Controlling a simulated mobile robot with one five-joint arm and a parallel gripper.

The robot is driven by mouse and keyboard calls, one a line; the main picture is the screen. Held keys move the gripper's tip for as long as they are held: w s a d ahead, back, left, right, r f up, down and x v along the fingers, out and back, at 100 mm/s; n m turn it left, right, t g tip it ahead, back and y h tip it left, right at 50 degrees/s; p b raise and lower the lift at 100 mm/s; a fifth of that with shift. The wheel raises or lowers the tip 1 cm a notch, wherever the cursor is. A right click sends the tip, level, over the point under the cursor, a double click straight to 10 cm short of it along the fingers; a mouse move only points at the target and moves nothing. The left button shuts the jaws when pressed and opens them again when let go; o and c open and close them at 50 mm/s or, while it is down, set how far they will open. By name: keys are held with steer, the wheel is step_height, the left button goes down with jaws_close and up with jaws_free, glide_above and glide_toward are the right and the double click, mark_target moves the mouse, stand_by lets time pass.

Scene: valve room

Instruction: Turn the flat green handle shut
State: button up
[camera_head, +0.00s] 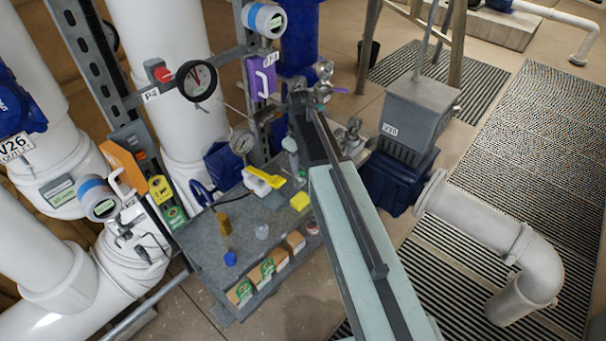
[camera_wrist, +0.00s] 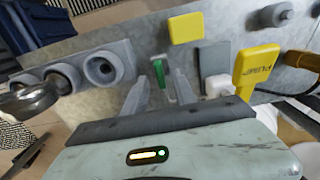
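A small narrow green piece (camera_wrist: 158,76), which may be the flat green handle, shows in the wrist view between and beyond my fingertips. I cannot tell how it is mounted or which way it is turned. My gripper (camera_wrist: 161,86) is open, with its two grey fingers apart and nothing visibly held. The green piece appears in line with the gap, and contact cannot be made out. In the head view my arm reaches up over the bench, and the gripper's fingers are hard to make out there.
A grey bench (camera_head: 203,235) carries a yellow sponge (camera_head: 300,201), a yellow-and-white tool (camera_head: 264,181), a brown cylinder (camera_head: 223,223) and a blue cap (camera_head: 230,258). A grey block with round openings (camera_wrist: 104,67) is left of my fingers.

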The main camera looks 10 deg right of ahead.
steer(key=shift+f+b, duration=0.3)
steer(key=shift+f, duration=0.5)
steer(key=shift+r, duration=0.1)
